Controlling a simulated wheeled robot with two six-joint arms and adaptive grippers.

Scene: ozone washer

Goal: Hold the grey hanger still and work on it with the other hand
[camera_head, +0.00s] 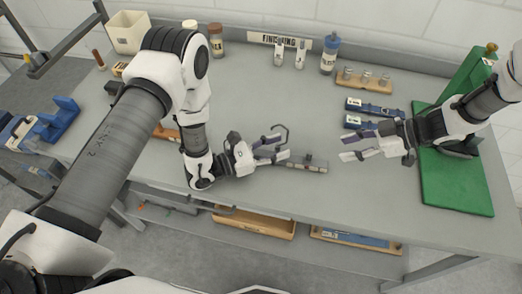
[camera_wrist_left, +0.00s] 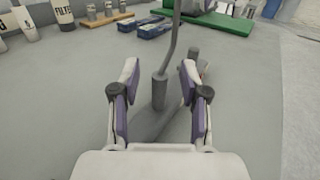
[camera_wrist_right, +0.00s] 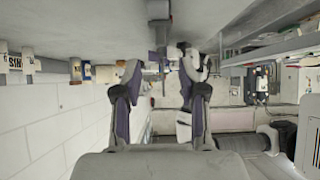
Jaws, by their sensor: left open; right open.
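The grey hanger (camera_wrist_left: 159,92) shows in the left wrist view as a thin bent rod rising from a thicker grey cylinder. It stands between the spread fingers of my left gripper (camera_wrist_left: 160,74), with gaps on both sides. The foot of the hanger is partly hidden there by the fingers. My right gripper (camera_head: 345,148) is open and empty above the bench, to the right of the hanger and apart from it.
A grey bar-like block (camera_head: 308,164) lies right of the left gripper. Blue boxes (camera_head: 374,108) lie behind the right gripper, and a green board (camera_head: 456,185) is at the right. Bottles, a sign (camera_head: 280,40) and a wooden rack (camera_head: 363,81) line the back.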

